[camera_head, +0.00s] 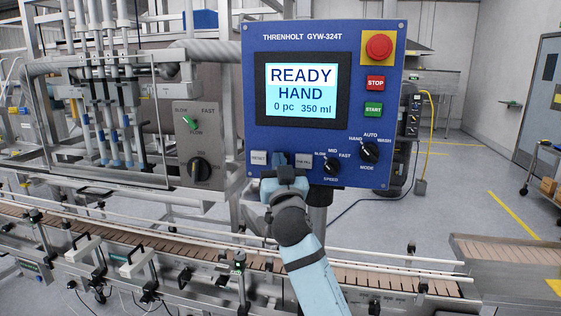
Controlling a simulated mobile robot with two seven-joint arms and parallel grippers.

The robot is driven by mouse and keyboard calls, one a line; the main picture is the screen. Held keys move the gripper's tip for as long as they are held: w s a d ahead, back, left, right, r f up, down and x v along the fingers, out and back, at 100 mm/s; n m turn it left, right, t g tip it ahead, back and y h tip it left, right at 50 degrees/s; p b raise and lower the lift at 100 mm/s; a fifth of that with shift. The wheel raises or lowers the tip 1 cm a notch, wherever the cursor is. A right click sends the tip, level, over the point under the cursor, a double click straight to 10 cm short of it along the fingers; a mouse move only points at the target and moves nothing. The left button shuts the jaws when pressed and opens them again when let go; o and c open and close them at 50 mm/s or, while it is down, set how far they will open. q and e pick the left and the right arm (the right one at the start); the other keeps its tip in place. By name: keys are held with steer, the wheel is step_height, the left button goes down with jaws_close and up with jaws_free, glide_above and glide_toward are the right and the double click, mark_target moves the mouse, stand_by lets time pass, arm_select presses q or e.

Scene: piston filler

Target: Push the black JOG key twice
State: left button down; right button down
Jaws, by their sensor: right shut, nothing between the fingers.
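The blue control panel (214,165) (390,100) stands in the middle of the view. Its screen (301,90) reads READY, HAND, 0 pc, 350 ml. My right gripper (281,162) is shut and empty, at the panel's lower edge between the white RESET key (259,158) and a grey key (304,160). The black JOG key cannot be made out; the gripper covers the spot between these keys. I cannot tell whether the fingertips touch the panel. My left gripper is out of view.
A red emergency stop (379,46), red STOP key (375,83) and green START key (373,110) sit on the right of the panel. Speed (331,165) and mode (369,153) knobs are right of the gripper. A conveyor (350,275) with rails runs below.

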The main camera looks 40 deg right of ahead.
steer(key=shift+w+d, duration=0.25)
steer(key=shift+d, duration=0.1)
stand_by(0.7)
steer(key=shift+s+a, duration=0.15)
stand_by(0.3)
steer(key=shift+s+a, duration=0.4)
steer(key=shift+a, duration=0.1)
steer(key=s+a, duration=0.3)
steer(key=shift+s+a+b, duration=0.15)
steer(key=shift+a+b, duration=0.2)
steer(key=shift+a, duration=0.05)
stand_by(2.6)
